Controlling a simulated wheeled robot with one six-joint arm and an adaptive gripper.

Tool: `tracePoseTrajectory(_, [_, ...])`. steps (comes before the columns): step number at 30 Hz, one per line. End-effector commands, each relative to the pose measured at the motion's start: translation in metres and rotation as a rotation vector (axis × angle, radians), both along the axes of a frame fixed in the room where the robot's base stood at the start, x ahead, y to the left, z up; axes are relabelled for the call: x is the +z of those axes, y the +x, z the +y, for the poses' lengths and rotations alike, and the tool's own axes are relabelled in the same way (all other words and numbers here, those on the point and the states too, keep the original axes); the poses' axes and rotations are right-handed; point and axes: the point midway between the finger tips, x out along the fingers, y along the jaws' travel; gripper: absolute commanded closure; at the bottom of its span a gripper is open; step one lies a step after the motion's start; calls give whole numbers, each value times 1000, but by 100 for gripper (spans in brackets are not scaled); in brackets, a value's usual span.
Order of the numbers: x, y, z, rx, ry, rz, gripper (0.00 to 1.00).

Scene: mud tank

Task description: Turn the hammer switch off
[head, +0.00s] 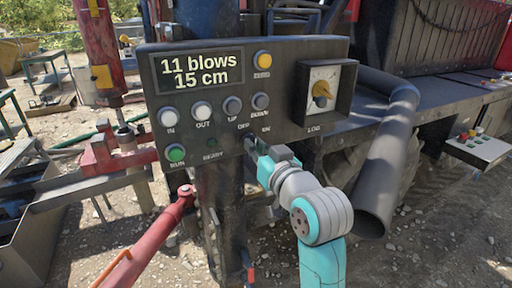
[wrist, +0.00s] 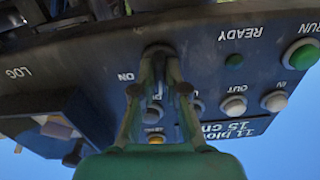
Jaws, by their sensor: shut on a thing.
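The black control panel (head: 290,60) fills the middle of the head view, with its display reading "11 blows 15 cm". The hammer switch is at the panel's lower edge by the OFF and ON labels, largely hidden by my gripper (head: 254,148) in the head view. In the wrist view, where the panel appears upside down, the round dark base of the switch (wrist: 158,49) shows behind the fingertips. My gripper (wrist: 159,66) is shut on the switch there, beside the ON label. The lever's exact position cannot be told.
Several white and grey buttons, a green RUN button (head: 175,153) and a dark READY lamp (head: 212,142) sit left of my gripper. A yellow button (head: 263,59) is above. The LOG dial box (head: 325,92) juts out right. A thick black pipe (head: 384,165) stands further right.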

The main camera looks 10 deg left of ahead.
Motion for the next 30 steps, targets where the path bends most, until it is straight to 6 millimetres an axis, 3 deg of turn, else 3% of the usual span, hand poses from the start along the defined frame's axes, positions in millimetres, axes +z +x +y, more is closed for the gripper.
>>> tracePoseTrajectory(15, [-1, 0, 0, 0, -311, -206, 100])
tracePoseTrajectory(30, [-1, 0, 0, 0, -389, -259, 100])
